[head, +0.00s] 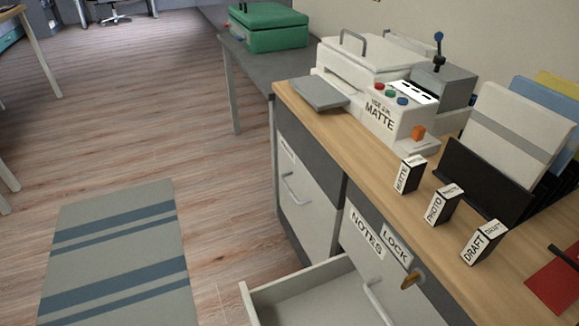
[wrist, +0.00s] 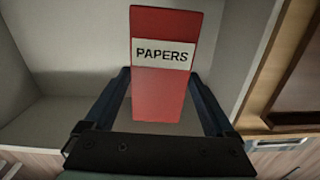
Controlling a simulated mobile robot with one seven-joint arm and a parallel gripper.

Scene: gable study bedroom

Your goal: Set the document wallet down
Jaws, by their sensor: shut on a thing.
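The document wallet (wrist: 165,24) is a flat red piece with a white label reading "PAPERS", in the middle of the wrist view. My gripper (wrist: 159,78) has its two dark fingers on either side of the wallet and is shut on it. The wallet's near part runs down towards the dark palm bar. Pale grey panels stand behind and around it. I cannot tell from the wrist view whether the wallet touches any surface. My gripper does not show clearly in the head view.
In the head view, a pale drawer (head: 297,297) stands open below the wooden counter (head: 440,232). The counter bears a printer-like machine (head: 370,105), several small labelled boxes, a dark folder rack (head: 482,183) and a red flat thing (head: 556,284) at the right edge. A striped rug lies left.

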